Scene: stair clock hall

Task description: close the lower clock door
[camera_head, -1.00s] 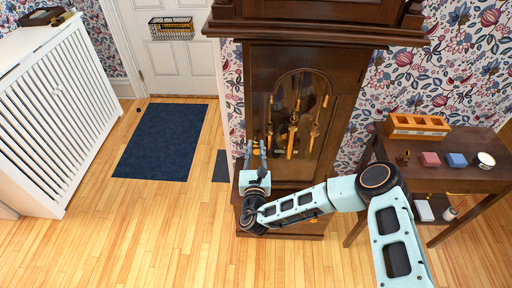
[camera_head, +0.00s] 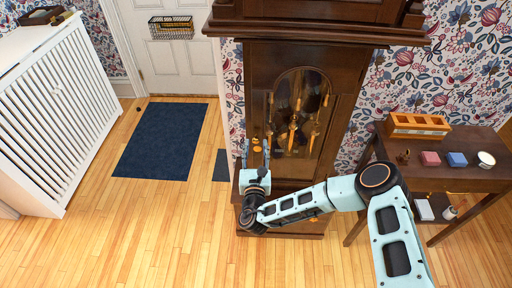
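The lower clock door (camera_head: 340,120) is a dark wooden panel with an arched glass window, on the tall case clock. Pendulum and weights (camera_head: 294,125) show through the glass. From this view I cannot tell whether the door is fully shut or slightly ajar. My gripper (camera_head: 256,150) is at the lower left of the door, with its two fingers apart and pointing toward the clock. The gripper and wrist hide part of the clock's lower left edge.
A side table (camera_head: 470,180) with an orange-brown tray (camera_head: 418,122) and small items stands right of the clock. A white slatted radiator cover (camera_head: 60,110) is at left. A dark blue mat (camera_head: 162,140) lies before the white door (camera_head: 180,60). The floor at front left is clear.

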